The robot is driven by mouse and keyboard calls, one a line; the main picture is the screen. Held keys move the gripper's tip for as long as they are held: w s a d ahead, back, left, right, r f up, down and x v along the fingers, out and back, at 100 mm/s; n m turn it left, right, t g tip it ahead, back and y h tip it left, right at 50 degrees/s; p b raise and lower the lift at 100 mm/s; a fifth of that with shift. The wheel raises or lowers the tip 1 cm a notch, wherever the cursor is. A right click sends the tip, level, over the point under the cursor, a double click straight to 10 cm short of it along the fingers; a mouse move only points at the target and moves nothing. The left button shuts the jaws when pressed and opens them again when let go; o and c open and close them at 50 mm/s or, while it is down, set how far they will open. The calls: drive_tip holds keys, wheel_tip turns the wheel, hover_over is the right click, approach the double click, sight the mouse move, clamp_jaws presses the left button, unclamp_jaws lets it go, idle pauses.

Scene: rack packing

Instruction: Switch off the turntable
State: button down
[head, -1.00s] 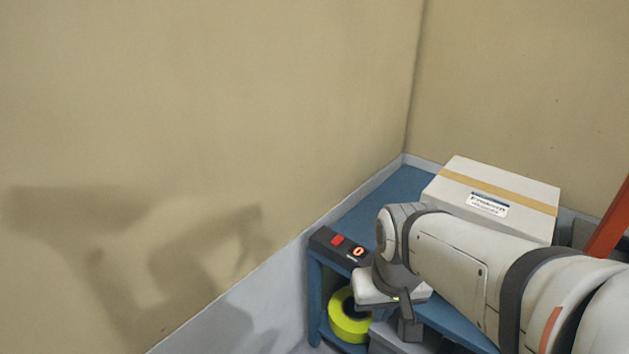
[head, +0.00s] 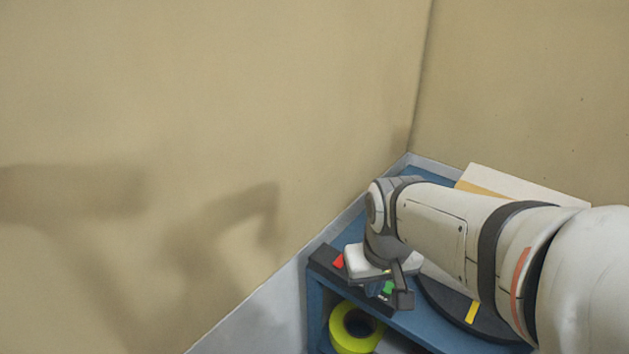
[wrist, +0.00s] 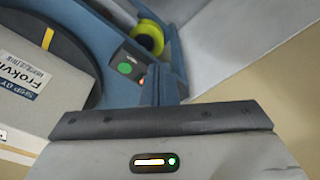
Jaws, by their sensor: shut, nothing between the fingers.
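The dark control box (head: 322,262) sits at the front left of the blue bench. Its red button (head: 338,261) shows left of my wrist, and a green button (head: 388,287) shows close beside my fingers. The green button also shows in the wrist view (wrist: 124,67), near a small orange-lit spot. My gripper (head: 403,296) is shut and empty, pointing down over the right part of the control box. I cannot tell whether it touches the box. The dark turntable (head: 447,301) with a yellow mark lies to the right, partly behind my arm.
A taped carton (head: 525,186) stands behind my arm; its labelled side fills the left of the wrist view (wrist: 28,95). A yellow-green tape roll (head: 353,328) sits on the shelf below. Walls close in behind and left of the bench.

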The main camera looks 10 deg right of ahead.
drive_tip(key=w+n+p, duration=0.2)
drive_tip(key=w+n, duration=0.2)
drive_tip(key=w, duration=0.9)
drive_tip(key=n+h, duration=0.1)
drive_tip(key=n, duration=0.3)
hover_over(339, 261)
wheel_tip(339, 261, down, 4)
drive_tip(key=shift+s+a+f+g+p, duration=0.2)
drive_tip(key=shift+a+g+p, duration=0.1)
drive_tip(key=shift+g, duration=0.1)
drive_tip(key=f, duration=0.4)
drive_tip(key=d+f+b, duration=0.1)
drive_tip(key=f, duration=0.4)
drive_tip(key=w+f+b, duration=0.1)
drive_tip(key=f, duration=0.4)
drive_tip(key=shift+w+d, duration=0.1)
drive_tip(key=shift+d, duration=0.1)
drive_tip(key=shift+f, duration=0.15)
drive_tip(key=shift+s+a, duration=0.55)
